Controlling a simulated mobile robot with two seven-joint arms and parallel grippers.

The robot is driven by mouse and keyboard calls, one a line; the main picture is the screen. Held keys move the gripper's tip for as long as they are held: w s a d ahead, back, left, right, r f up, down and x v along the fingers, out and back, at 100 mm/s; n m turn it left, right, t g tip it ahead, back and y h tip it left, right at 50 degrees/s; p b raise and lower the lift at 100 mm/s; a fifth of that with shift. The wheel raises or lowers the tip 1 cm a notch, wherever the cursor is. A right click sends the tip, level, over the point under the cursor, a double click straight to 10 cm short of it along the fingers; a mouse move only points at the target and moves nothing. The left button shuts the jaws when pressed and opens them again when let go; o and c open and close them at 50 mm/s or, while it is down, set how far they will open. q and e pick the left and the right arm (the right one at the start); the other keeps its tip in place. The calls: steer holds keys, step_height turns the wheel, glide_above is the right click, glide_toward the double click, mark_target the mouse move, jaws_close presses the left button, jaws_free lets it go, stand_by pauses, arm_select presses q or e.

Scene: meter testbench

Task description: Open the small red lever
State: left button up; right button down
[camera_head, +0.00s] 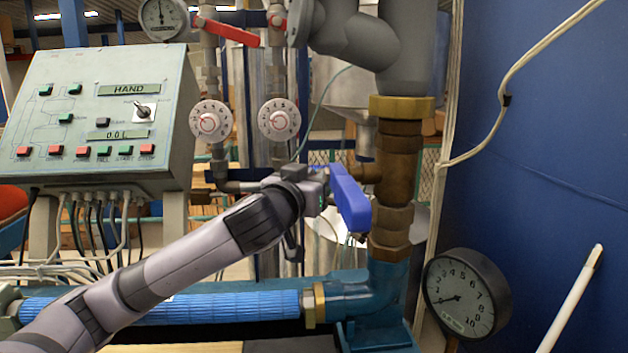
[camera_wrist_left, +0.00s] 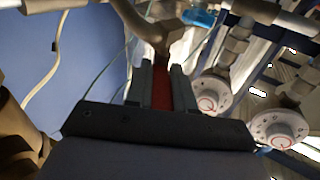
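My left gripper (camera_head: 322,190) is in the middle of the head view, beside the blue lever (camera_head: 350,198) and left of the brass pipe. In the left wrist view, a small red lever (camera_wrist_left: 161,90) lies between the two fingers of my left gripper (camera_wrist_left: 163,82). The fingers sit close along both its sides, with no clear gap. The small red lever is hidden in the head view, behind the gripper or the blue lever. My right gripper is not in view.
A longer red lever (camera_head: 232,32) is higher up at the back. Two white dials (camera_head: 210,122) (camera_head: 279,119) are behind my arm. A control box (camera_head: 100,115) stands left. A thick brass pipe (camera_head: 397,165) and a gauge (camera_head: 466,293) are on the right.

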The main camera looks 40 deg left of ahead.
arm_select(q)
steer(key=o, duration=0.3)
steer(key=shift+a+r, duration=0.1)
steer(key=shift+r, duration=0.35)
steer(key=shift+f, duration=0.15)
steer(key=shift+s+f, duration=0.15)
steer(key=b+v, duration=0.2)
steer(key=v, duration=0.5)
